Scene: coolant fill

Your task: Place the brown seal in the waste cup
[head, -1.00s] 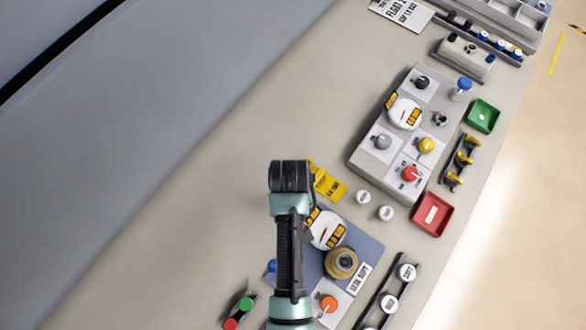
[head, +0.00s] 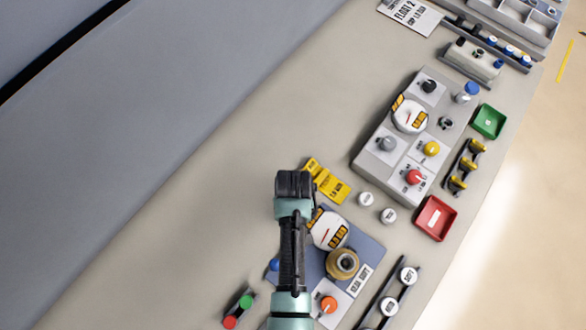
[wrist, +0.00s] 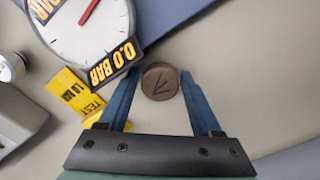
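The brown seal (wrist: 160,81) is a small round disc with dark marks on top, seen in the wrist view between the fingertips of my gripper (wrist: 160,76). The blue fingers are apart, one on each side of the seal, with what looks like a thin gap. I cannot tell how far above the bench the tips are. In the head view my arm hides the seal and the fingers. No container is readable as the waste cup; a red tray (head: 450,222) and a green tray (head: 500,124) stand at the bench's right side.
A gauge (wrist: 85,25) and a yellow test card (wrist: 68,92) lie close to the left finger. A tan round fitting (head: 342,263) stands on the blue plate (head: 368,247). Two white caps (head: 366,199) and a grey control panel (head: 372,163) lie to the right. The bench's left part is clear.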

